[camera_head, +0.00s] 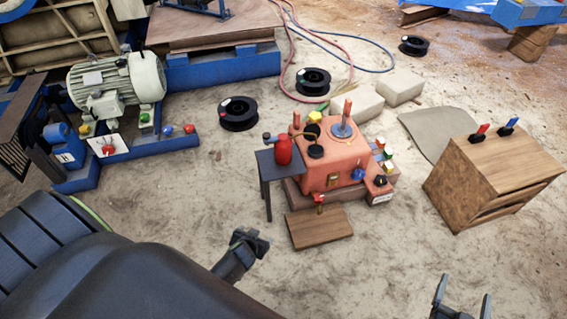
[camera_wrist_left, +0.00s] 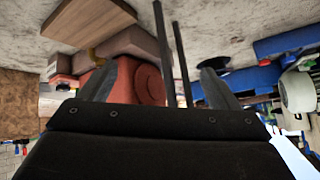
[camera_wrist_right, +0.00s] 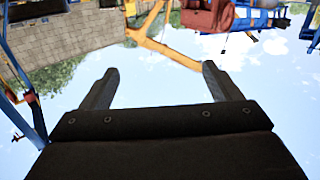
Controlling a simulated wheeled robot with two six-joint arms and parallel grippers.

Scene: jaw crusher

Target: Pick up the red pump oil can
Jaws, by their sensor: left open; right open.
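The red pump oil can (camera_head: 284,151) stands upright on a small dark stand (camera_head: 266,172), beside the red machine box (camera_head: 333,158). My left gripper (camera_head: 254,243) is open and empty, apart from the can, in front of the stand and lower in the head view. In the left wrist view, thin dark legs (camera_wrist_left: 180,65) and part of the red machine box (camera_wrist_left: 148,82) show beyond its fingers; I cannot make out the can there. My right gripper (camera_head: 462,302) is open and empty at the bottom right. Its wrist view shows open fingers (camera_wrist_right: 161,70) against sky.
A wooden board (camera_head: 319,228) lies before the red box. A wooden cabinet (camera_head: 492,178) with red and blue handles on top stands at right. A motor (camera_head: 118,85) on a blue frame is at left. Black spools (camera_head: 238,113) and hoses lie behind.

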